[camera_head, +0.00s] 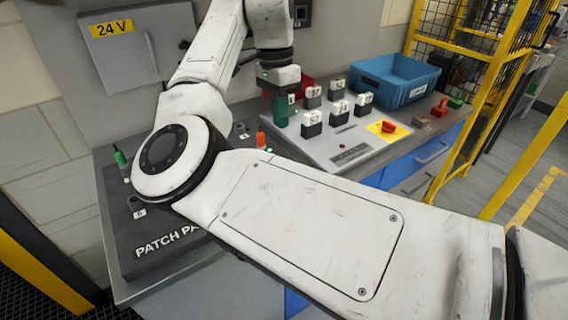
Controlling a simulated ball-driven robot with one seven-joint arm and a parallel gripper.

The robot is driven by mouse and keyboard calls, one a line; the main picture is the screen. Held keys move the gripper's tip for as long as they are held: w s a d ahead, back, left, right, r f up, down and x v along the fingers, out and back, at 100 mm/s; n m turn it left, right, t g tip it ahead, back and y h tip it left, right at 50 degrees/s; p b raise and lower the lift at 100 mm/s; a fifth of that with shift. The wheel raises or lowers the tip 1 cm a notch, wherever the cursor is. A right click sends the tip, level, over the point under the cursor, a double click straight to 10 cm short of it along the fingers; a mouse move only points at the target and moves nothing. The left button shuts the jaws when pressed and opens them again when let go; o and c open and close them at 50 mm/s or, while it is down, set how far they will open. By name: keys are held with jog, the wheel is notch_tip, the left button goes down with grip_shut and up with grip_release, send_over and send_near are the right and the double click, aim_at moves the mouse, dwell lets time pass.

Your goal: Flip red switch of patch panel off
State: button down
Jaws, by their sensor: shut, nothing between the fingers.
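The dark grey patch panel (133,247) lies at the left of the bench, and my arm covers much of it. An orange-red tipped switch (261,139) stands at its far right part, just above my forearm's edge. Its base is hidden, so I cannot tell its position. A green-tipped switch (120,157) stands at the panel's left. My gripper (281,98) points down above and beyond the red-tipped switch, apart from it in the picture. It is shut and empty; its fingertips are hard to make out against a dark green shape.
A light panel with several numbered white-and-black blocks (312,122) and a red knob on yellow (388,127) lies right of my gripper. A blue bin (396,78) stands behind. A 24 V cabinet (122,45) is on the wall. A yellow fence (490,75) stands right.

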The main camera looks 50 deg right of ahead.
jog(key=f, duration=0.4)
jog(key=s+f+p, duration=0.1)
jog(key=f, duration=0.9)
jog(key=shift+s+a, duration=0.2)
jog(key=shift+s, duration=0.15)
jog(key=shift+s+f, duration=0.15)
jog(key=shift+w, duration=0.2)
jog(key=shift+w+d+r+p, duration=0.2)
jog(key=shift+w+p, duration=0.2)
jog(key=shift+w, duration=0.2)
jog(key=shift+r, duration=0.1)
